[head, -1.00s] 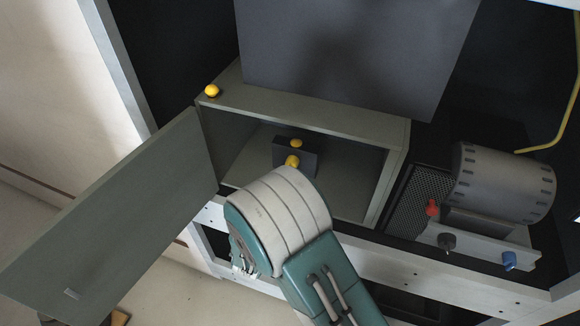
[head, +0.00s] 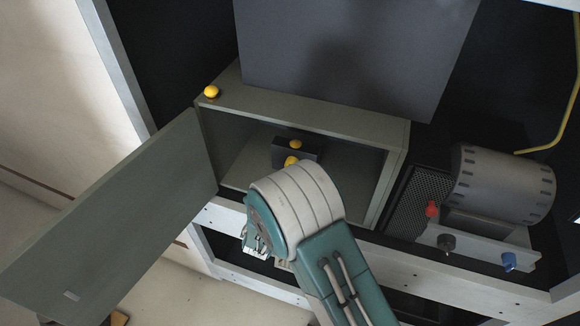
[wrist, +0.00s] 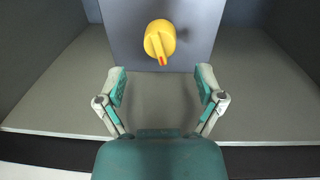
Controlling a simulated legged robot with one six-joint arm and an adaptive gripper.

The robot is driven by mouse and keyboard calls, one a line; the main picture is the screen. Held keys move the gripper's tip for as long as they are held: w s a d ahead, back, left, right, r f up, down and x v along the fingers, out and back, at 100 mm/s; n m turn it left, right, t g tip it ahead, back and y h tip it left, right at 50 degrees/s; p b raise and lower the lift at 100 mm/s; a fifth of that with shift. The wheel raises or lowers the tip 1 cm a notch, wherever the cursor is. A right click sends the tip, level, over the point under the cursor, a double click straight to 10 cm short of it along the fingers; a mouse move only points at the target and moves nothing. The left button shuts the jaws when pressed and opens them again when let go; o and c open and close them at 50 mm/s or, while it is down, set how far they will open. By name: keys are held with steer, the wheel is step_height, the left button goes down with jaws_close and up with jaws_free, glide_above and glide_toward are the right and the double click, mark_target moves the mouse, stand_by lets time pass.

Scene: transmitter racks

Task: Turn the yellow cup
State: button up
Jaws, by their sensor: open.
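The yellow cup (wrist: 160,41) is a knob-like piece with an orange mark at its lower edge, on the front of a dark grey block. In the wrist view it lies ahead of my gripper (wrist: 161,84), centred slightly above the gap between the fingers. My fingers are spread apart and empty, not touching it. In the head view the cup (head: 291,161) shows just above my arm, inside the open cabinet (head: 345,124); its lower part is hidden. A second yellow piece (head: 295,144) sits on top of the dark block (head: 281,153).
The cabinet door (head: 120,215) is swung open to the left. A yellow ball-shaped piece (head: 211,91) sits on the cabinet's top left corner. Red (head: 431,209), black (head: 446,242) and blue (head: 509,261) knobs are at the right, below a grey cylinder (head: 503,183). Cabinet walls flank the block.

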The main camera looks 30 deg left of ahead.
steer(key=w, duration=0.3)
steer(key=w+a, duration=0.1)
steer(key=w, duration=0.1)
steer(key=shift+w, duration=0.3)
steer(key=shift+d, duration=0.1)
steer(key=c, duration=1.2)
